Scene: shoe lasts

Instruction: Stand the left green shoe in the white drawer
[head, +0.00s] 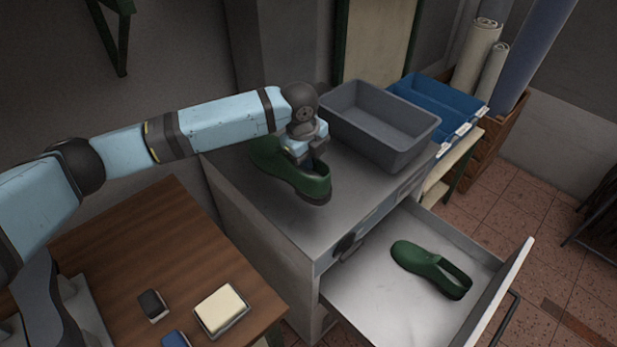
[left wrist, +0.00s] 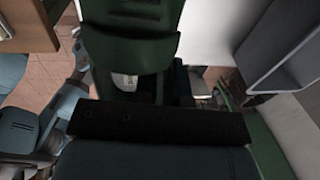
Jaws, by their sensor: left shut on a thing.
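My left gripper (head: 308,160) is shut on a green shoe (head: 316,186) over the top of the grey cabinet (head: 285,222). I cannot tell whether its sole touches the top. The gripper hides part of the shoe's middle. The held shoe (left wrist: 130,52) also fills the upper middle of the left wrist view, dark and close. A second green shoe (head: 431,268) stands in the open white drawer (head: 375,310), with its opening facing up. My right gripper is not in view.
A grey bin (head: 378,125) stands on the cabinet close behind the held shoe. Blue trays (head: 440,105) are beyond it. The drawer floor is clear left of and in front of its shoe. A wooden table (head: 130,245) at lower left holds a light block (head: 221,307) and small items.

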